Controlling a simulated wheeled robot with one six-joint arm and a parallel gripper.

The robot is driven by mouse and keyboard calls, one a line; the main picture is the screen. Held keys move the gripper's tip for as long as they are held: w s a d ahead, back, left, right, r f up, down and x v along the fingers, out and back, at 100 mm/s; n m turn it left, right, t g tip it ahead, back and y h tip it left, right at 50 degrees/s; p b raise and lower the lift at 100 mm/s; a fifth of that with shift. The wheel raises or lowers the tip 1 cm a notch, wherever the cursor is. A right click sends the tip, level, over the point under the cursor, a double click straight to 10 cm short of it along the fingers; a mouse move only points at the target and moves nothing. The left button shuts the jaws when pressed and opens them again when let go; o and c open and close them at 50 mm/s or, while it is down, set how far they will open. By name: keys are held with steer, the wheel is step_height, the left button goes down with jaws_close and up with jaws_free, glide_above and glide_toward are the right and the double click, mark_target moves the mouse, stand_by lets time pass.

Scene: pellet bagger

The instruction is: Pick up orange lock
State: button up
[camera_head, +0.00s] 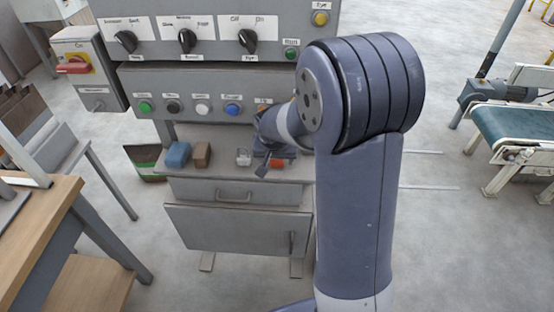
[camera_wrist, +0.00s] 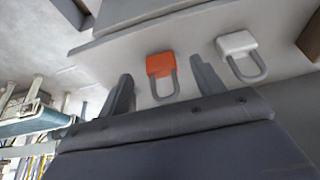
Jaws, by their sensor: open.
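The orange lock (camera_wrist: 160,65) lies on the grey shelf in the wrist view, its grey shackle pointing toward my gripper. It also shows in the head view (camera_head: 277,163), partly hidden by my gripper and arm. My gripper (camera_wrist: 162,84) is open and empty, with one finger to each side of the orange lock in the picture. I cannot tell how far above the shelf the fingers are. In the head view my gripper (camera_head: 266,158) is just left of the lock. A white lock (camera_wrist: 238,43) lies to the right of the orange one, beyond the right finger.
On the same shelf (camera_head: 222,167) are a blue block (camera_head: 178,155) and a brown block (camera_head: 202,154), left of the white lock. A control panel (camera_head: 205,107) with buttons and knobs rises behind the shelf. A drawer (camera_head: 240,192) is below. A conveyor (camera_head: 515,125) stands at the right.

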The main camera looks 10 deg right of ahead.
mark_target(277, 160)
steer(key=shift+w+x, duration=0.2)
steer(key=shift+x, duration=0.65)
steer(key=shift+w+x, duration=0.15)
steer(key=shift+x, duration=0.7)
steer(key=shift+d+r, duration=0.1)
steer(key=shift+r, duration=0.05)
steer(key=shift+c, duration=0.2)
steer(key=c, duration=1)
